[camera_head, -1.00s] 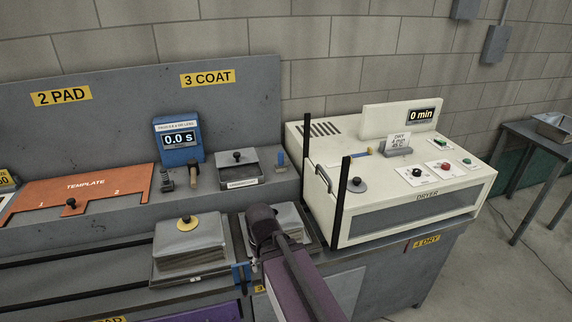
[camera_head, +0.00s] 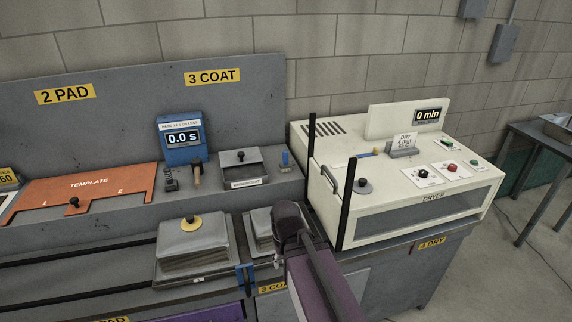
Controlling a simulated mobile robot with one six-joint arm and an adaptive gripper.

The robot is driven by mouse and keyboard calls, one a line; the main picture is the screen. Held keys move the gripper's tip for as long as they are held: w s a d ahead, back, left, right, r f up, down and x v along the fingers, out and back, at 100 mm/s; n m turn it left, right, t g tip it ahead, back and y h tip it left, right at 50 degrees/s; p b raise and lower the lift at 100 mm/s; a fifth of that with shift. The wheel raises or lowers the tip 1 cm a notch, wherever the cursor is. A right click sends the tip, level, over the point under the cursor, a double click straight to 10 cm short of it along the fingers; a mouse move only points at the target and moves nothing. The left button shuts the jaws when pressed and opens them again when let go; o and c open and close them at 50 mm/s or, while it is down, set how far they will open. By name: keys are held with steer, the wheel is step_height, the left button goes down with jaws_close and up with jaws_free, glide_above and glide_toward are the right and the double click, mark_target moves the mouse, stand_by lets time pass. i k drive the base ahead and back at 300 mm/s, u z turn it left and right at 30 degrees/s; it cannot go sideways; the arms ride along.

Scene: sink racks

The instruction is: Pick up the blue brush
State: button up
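A small upright blue item (camera_head: 285,158), which looks like the blue brush, stands on the raised shelf at the right end, beside the grey lidded box (camera_head: 243,168). Its bristles are too small to make out. My arm reaches up from the bottom, in front of the lower bench and below the blue item, apart from it in the picture. My gripper cannot be made out; it is hidden behind the arm or out of frame.
A blue timer (camera_head: 182,138), a wooden-handled tool (camera_head: 197,172) and an orange template (camera_head: 88,190) are on the shelf. A grey stack (camera_head: 193,250) sits below.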

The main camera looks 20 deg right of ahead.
mark_target(286, 166)
steer(key=u, duration=0.05)
steer(key=i, duration=1)
steer(key=z, duration=0.05)
